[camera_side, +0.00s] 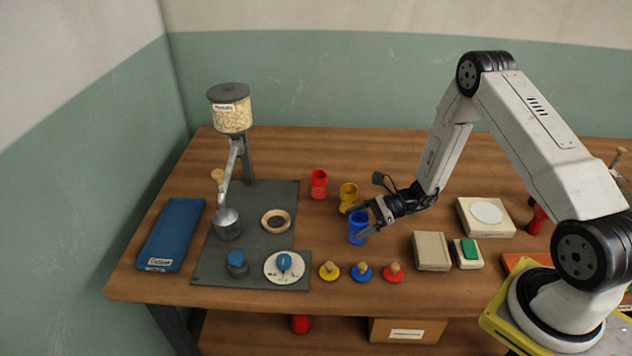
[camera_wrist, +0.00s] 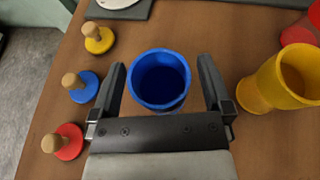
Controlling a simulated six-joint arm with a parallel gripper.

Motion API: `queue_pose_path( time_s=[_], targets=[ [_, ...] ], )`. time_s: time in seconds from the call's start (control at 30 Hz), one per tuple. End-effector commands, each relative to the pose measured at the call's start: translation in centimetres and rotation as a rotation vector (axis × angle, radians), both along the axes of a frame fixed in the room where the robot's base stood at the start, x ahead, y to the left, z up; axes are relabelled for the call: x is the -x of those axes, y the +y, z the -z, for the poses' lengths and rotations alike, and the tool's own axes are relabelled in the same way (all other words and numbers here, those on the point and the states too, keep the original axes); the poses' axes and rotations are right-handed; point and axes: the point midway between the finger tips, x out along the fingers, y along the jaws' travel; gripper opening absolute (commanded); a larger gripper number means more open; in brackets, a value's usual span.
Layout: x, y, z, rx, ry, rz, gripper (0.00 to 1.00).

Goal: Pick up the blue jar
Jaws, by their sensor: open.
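The blue jar (camera_side: 358,229) stands upright on the wooden table. It is goblet-shaped, with an open mouth. In the wrist view the blue jar (camera_wrist: 160,82) sits between my two fingers, with a gap visible on each side. My gripper (camera_side: 368,220) is open and low beside the jar, reaching in from the right in the side view. In the wrist view my gripper (camera_wrist: 166,85) has one finger to the left and one to the right of the jar. The jar's lower part is mostly hidden in the wrist view.
A yellow jar (camera_side: 348,196) stands close behind the blue one, near one finger in the wrist view (camera_wrist: 283,80). A red jar (camera_side: 318,184) is farther back. Yellow (camera_side: 329,271), blue (camera_side: 362,273) and red (camera_side: 393,272) knobbed lids lie in front. A grey plate (camera_side: 290,205) is left.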

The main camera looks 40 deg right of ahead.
Motion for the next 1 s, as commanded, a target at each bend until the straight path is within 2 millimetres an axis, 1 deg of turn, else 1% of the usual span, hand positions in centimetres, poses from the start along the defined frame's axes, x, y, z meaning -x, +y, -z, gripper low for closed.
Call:
queue_pose_path(
  time_s=[0.27, 0.3, 0.37, 0.4, 0.47, 0.5, 0.6, 1.0],
  targets=[
    [0.02, -0.03, 0.0, 0.0, 0.0, 0.0, 1.0],
    [0.01, -0.02, -0.01, 0.0, 0.0, 0.0, 0.97],
    [0.01, -0.02, -0.01, 0.0, 0.0, 0.0, 0.78],
    [0.01, -0.02, -0.01, 0.0, 0.0, 0.0, 0.65],
    [0.01, -0.02, -0.01, 0.0, 0.0, 0.0, 0.46],
    [0.01, -0.02, -0.01, 0.0, 0.0, 0.0, 0.33],
    [0.02, -0.03, -0.02, 0.0, 0.0, 0.0, 0.04],
    [-0.01, -0.04, -0.33, 0.0, 0.0, 0.0, 0.04]
  ],
)
